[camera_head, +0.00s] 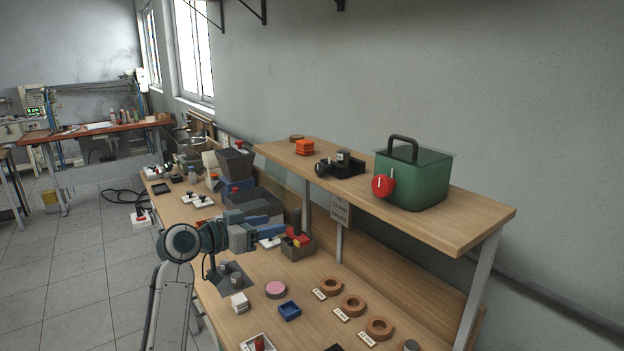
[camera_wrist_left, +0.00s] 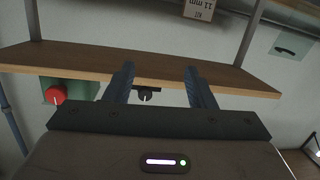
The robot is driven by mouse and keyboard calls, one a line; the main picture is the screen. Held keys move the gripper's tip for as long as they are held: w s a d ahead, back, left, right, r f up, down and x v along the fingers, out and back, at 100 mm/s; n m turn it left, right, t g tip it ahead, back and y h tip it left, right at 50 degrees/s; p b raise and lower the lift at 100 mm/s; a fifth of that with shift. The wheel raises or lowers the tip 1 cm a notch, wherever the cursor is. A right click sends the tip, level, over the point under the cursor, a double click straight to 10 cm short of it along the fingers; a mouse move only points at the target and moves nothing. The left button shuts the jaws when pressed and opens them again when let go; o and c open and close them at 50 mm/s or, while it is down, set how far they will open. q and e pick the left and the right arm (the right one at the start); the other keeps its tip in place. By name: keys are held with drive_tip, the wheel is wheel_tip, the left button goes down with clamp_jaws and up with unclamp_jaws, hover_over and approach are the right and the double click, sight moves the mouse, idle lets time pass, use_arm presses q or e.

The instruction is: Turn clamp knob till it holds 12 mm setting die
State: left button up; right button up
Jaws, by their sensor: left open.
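The black clamp (camera_head: 342,168) sits on the raised wooden shelf, with its round dark knob (camera_head: 320,169) facing the front edge. A grey cylindrical piece (camera_head: 343,156) stands at the clamp; I cannot tell whether it is the 12 mm setting die or whether it is gripped. My left gripper (camera_head: 275,225) is open and empty, lower than the shelf and in front of it. In the left wrist view, which looks upside down, the knob (camera_wrist_left: 146,94) shows between the two spread fingers (camera_wrist_left: 160,82), apart from them. My right gripper is not in view.
A green box (camera_head: 412,180) with a red knob (camera_head: 383,186) stands right of the clamp. An orange stack (camera_head: 304,147) is left of it. A printed card (camera_head: 340,211) hangs below the shelf (camera_head: 470,215). Bins, rings and small trays crowd the lower bench.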

sight(318, 168)
use_arm(q)
wheel_tip(318, 168, up, 11)
drive_tip(key=w+d+m+h, duration=0.2)
drive_tip(key=p+x, duration=0.5)
drive_tip(key=x, duration=0.3)
drive_tip(key=shift+d, duration=0.45)
drive_tip(key=shift+w+d+f, duration=0.25)
drive_tip(key=shift+w+d, duration=0.15)
drive_tip(key=shift+d, duration=0.05)
